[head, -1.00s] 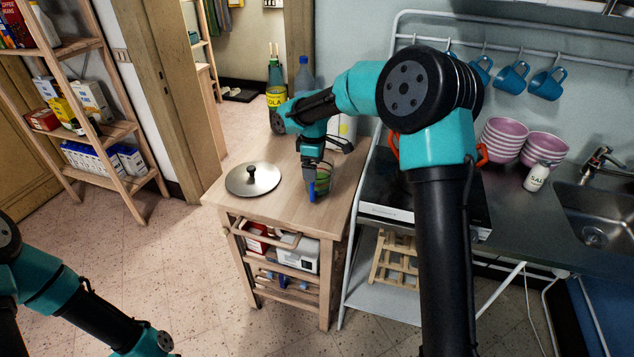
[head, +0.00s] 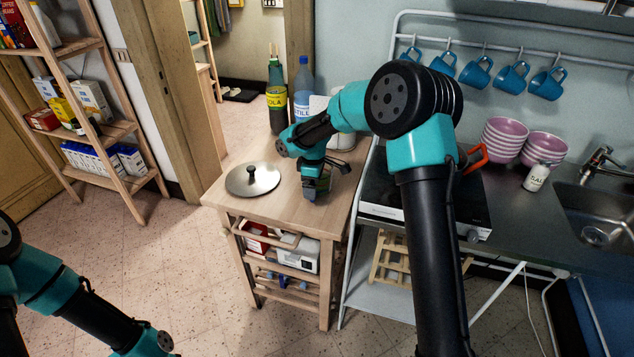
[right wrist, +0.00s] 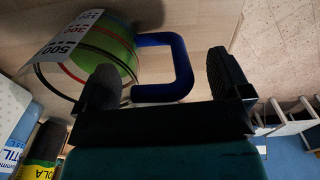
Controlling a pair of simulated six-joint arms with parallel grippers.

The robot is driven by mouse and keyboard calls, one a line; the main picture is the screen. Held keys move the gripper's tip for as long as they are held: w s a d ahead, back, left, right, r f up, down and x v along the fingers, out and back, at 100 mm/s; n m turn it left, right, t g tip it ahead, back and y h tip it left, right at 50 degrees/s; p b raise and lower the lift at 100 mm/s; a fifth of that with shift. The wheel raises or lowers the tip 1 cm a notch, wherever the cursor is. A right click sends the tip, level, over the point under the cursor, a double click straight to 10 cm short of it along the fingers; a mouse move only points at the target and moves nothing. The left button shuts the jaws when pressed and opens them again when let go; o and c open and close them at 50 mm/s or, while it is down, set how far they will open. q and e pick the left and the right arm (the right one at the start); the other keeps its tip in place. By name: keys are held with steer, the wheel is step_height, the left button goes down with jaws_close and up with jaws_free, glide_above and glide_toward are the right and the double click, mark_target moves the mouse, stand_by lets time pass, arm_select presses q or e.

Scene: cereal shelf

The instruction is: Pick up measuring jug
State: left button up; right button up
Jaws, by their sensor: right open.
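The measuring jug is clear with green inside, printed numbers and a blue handle; it shows in the right wrist view (right wrist: 112,48). In the head view it sits on the wooden trolley top (head: 290,208), mostly hidden by my right gripper (head: 314,184). My right gripper is open, and in the right wrist view its fingers (right wrist: 162,68) lie either side of the blue handle (right wrist: 182,68). I cannot tell whether they touch it. My left arm shows at the lower left of the head view; its gripper is out of view.
A metal lid (head: 253,181) lies left of the jug. A cola bottle (head: 277,100) and a blue-capped water bottle (head: 303,88) stand at the trolley's back. A hob (head: 385,200) is close on the right. The trolley's front edge is clear.

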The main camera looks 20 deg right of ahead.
steer(key=shift+f, duration=0.3)
steer(key=shift+c, duration=0.2)
steer(key=c, duration=1.2)
steer(key=shift+r, duration=0.2)
steer(key=shift+r, duration=1.6)
steer(key=shift+s+a+r, duration=0.25)
steer(key=shift+s+a, duration=0.75)
steer(key=shift+s, duration=1.45)
steer(key=shift+s+a+r, duration=0.25)
steer(key=shift+s+a, duration=0.8)
steer(key=shift+s, duration=1.4)
steer(key=shift+s+a+r, duration=0.25)
steer(key=shift+s+a, duration=0.75)
steer(key=shift+s, duration=1.45)
